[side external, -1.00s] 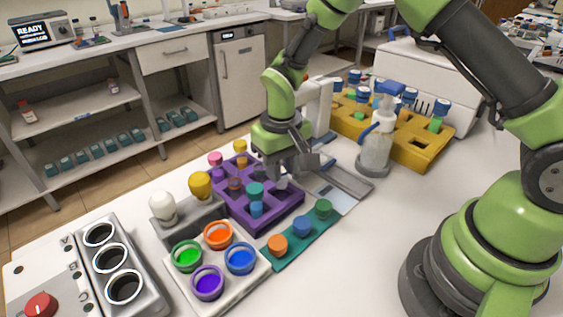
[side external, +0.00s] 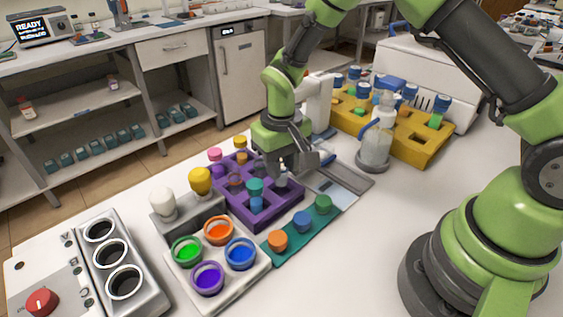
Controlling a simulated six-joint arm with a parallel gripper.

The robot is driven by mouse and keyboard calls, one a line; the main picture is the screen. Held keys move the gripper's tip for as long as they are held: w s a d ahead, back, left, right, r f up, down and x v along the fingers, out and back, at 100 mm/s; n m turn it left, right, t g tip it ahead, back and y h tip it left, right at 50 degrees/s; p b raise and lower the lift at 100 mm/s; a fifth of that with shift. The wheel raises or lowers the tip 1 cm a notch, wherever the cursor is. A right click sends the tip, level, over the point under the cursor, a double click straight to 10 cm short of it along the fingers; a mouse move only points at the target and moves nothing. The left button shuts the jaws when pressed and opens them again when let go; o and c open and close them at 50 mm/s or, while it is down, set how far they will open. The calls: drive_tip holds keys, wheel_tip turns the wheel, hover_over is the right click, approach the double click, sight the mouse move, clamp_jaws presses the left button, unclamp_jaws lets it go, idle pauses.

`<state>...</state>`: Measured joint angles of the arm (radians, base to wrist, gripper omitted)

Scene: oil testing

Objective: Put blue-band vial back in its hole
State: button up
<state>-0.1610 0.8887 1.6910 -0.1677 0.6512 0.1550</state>
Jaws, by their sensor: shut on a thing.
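My gripper (side external: 284,167) is over the right side of the purple rack (side external: 272,217), pointing down. It is shut on a small pale vial (side external: 282,179), which shows just below the fingers at the rack. The fingers hide most of it, so I cannot make out its band or whether its bottom is inside a hole. Other vials stand in the purple rack, among them a teal-capped one (side external: 255,186) with a blue part below it. Open square holes show around them.
A yellow rack (side external: 424,153) with several blue-capped vials stands behind on the right. A wash bottle (side external: 376,145) stands in front of it. A grey tray (side external: 350,181), a teal strip with three caps (side external: 289,244) and paint-like pots (side external: 240,257) surround the purple rack.

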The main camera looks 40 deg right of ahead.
drive_tip(key=shift+f, duration=1.45)
idle(0.6)
drive_tip(key=o, duration=1.1)
drive_tip(key=shift+c, duration=0.2)
drive_tip(key=shift+r, duration=0.1)
wheel_tip(320, 180, up, 10)
drive_tip(key=s+d+r+t, duration=0.15)
drive_tip(key=s+r, duration=0.25)
drive_tip(key=r, duration=0.6)
drive_tip(key=s+r+m+t+y, duration=0.1)
drive_tip(key=s+r+t, duration=0.1)
drive_tip(key=s, duration=0.5)
drive_tip(key=s+d+r+m+t+y, duration=0.1)
drive_tip(key=s+r+t, duration=0.2)
drive_tip(key=s+r, duration=0.2)
drive_tip(key=s, duration=0.3)
drive_tip(key=shift+s+d+t, duration=0.15)
drive_tip(key=shift+s+t, duration=0.15)
drive_tip(key=shift+t, duration=0.05)
